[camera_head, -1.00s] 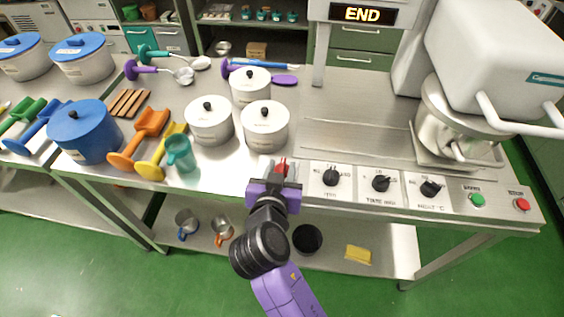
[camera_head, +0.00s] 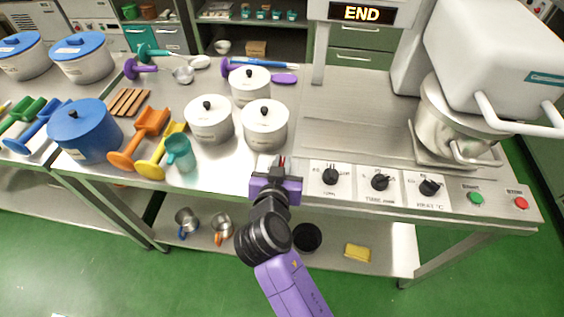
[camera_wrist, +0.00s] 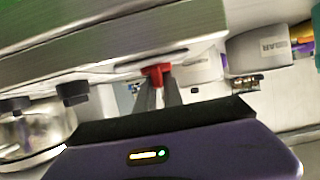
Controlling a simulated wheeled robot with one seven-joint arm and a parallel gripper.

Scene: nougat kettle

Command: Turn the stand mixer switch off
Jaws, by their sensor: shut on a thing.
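The red switch (camera_wrist: 157,74) is on the front panel of the steel counter, left of the dials. In the wrist view it lies between the tips of my gripper (camera_wrist: 158,90), which is shut on it. In the head view my gripper (camera_head: 277,166) is at the counter's front edge and hides most of the red switch (camera_head: 281,160). The white stand mixer (camera_head: 492,60) with its steel bowl (camera_head: 448,122) stands at the back right. I cannot tell the switch's exact setting.
Black dials (camera_head: 380,182), a green button (camera_head: 476,197) and a red button (camera_head: 521,202) line the panel to the right. A display (camera_head: 361,13) reads END. White lidded pots (camera_head: 265,127) stand close behind my gripper.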

